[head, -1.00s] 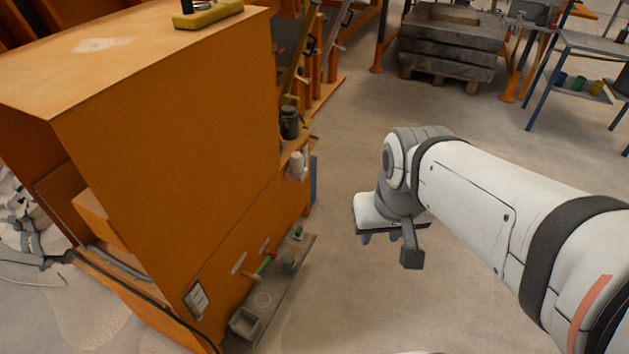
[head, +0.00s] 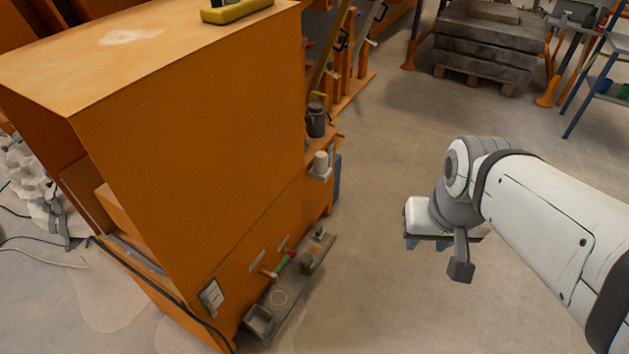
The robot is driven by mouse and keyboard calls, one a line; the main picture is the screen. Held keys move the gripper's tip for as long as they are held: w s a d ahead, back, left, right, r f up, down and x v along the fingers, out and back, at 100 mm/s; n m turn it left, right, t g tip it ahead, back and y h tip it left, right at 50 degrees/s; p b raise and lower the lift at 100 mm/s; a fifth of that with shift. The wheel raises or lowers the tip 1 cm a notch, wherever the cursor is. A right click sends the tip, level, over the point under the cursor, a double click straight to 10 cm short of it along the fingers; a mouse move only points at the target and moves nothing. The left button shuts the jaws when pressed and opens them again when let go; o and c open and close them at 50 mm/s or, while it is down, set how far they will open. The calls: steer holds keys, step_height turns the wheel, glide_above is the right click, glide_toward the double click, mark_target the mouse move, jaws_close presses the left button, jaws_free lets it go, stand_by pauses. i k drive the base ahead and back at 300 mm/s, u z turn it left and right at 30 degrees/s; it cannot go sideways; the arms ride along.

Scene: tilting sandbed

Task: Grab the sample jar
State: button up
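Several jar-like things are at the orange cabinet, and I cannot tell which is the sample jar. A dark lidded canister (head: 316,121) stands on a ledge at the cabinet's far right side. A small white cup or jar (head: 320,162) sits on a small bracket just below it. A grey cylindrical jar (head: 306,262) stands on the low shelf (head: 285,300). My gripper (head: 427,246) hangs right of the cabinet over bare floor, apart from all of these.
The tall orange cabinet (head: 190,130) fills the left, with a yellow device (head: 236,11) on top. The low shelf also holds a grey box (head: 259,321) and a green-and-red handled tool (head: 279,265). Stacked slabs (head: 490,45) stand behind. The floor between is clear.

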mark_target(307, 259)
steer(key=i, duration=0.9)
